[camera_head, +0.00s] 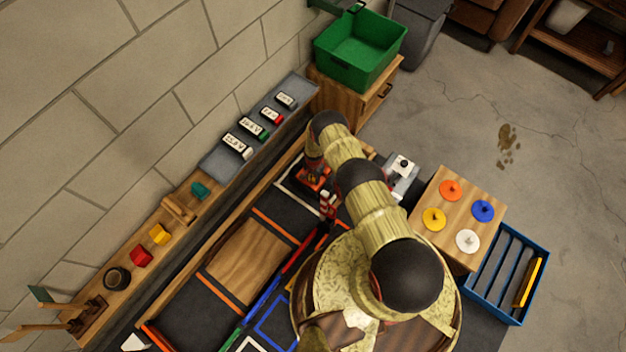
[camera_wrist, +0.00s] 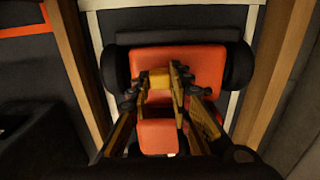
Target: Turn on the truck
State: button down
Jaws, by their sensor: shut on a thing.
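The truck (camera_wrist: 200,60) is orange-red with black wheels at both sides. It sits inside a pale outlined area of the dark worktop in the wrist view. In the head view only a small part of the truck (camera_head: 312,178) shows beside my arm. My gripper (camera_wrist: 161,84) is over the truck, with its two fingers on either side of a small yellow piece (camera_wrist: 159,75) and shut on it. I cannot tell whether this piece is part of the truck. The fingers hide part of the truck's middle, and my arm hides much of the area in the head view.
A wall-side shelf holds several labelled blocks (camera_head: 237,145) and coloured pieces (camera_head: 141,256). A green bin (camera_head: 358,55) stands on a wooden cabinet. At right are a wooden box (camera_head: 445,205) with coloured discs and a blue tray (camera_head: 541,247). Open floor lies beyond.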

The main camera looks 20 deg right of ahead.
jog(key=shift+w+d, duration=0.55)
jog(key=shift+d, duration=0.2)
jog(key=c, duration=1.7)
grip_release()
jog(key=shift+o, duration=0.4)
jog(key=shift+r, duration=0.15)
notch_tip(320, 180, up, 12)
jog(key=shift+f, duration=0.2)
